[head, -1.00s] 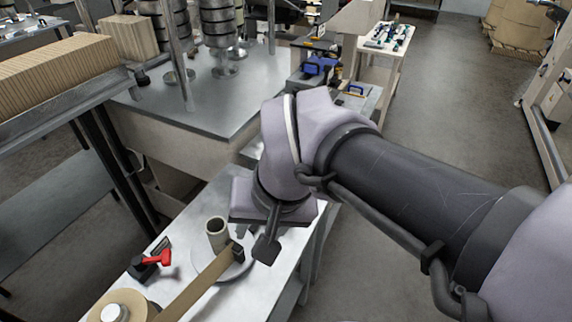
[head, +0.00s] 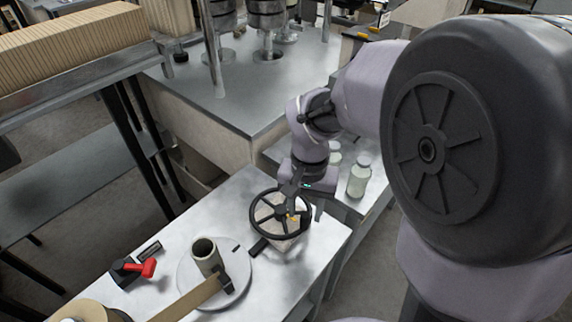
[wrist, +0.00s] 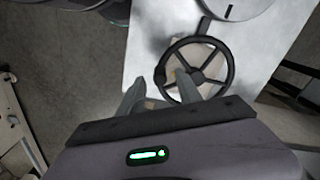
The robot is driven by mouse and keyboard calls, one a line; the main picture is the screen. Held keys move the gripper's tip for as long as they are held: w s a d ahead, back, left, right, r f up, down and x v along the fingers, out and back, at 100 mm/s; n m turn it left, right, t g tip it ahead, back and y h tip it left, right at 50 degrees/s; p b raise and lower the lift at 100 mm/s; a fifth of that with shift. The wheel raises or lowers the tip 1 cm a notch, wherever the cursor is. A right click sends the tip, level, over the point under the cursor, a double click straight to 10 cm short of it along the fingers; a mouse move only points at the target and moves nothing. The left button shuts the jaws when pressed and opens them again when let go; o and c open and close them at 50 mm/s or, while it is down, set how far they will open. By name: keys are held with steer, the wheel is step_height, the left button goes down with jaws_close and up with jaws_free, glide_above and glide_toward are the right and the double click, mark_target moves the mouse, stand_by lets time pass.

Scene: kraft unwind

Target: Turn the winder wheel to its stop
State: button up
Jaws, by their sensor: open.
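The winder wheel (head: 281,217) is a black spoked handwheel with a pale block under it, at the right end of the metal bench (head: 222,203). My gripper (head: 297,192) is over the wheel's far right side, pointing down. In the wrist view the wheel (wrist: 197,77) is beyond my gripper (wrist: 160,77). The two fingers are apart, with nothing held. The left part of the rim appears between them in the picture; I cannot tell whether either finger touches it.
A red-handled tool (head: 147,268) lies further left. Jars (head: 359,177) stand on a surface behind the bench. Cardboard sheets (head: 75,42) are stacked at upper left.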

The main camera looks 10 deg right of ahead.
step_height(320, 180, down, 3)
steer(key=shift+d+r+b, duration=0.1)
steer(key=shift+b, duration=0.25)
jaws_close()
steer(key=shift+w, duration=0.1)
stand_by(1.1)
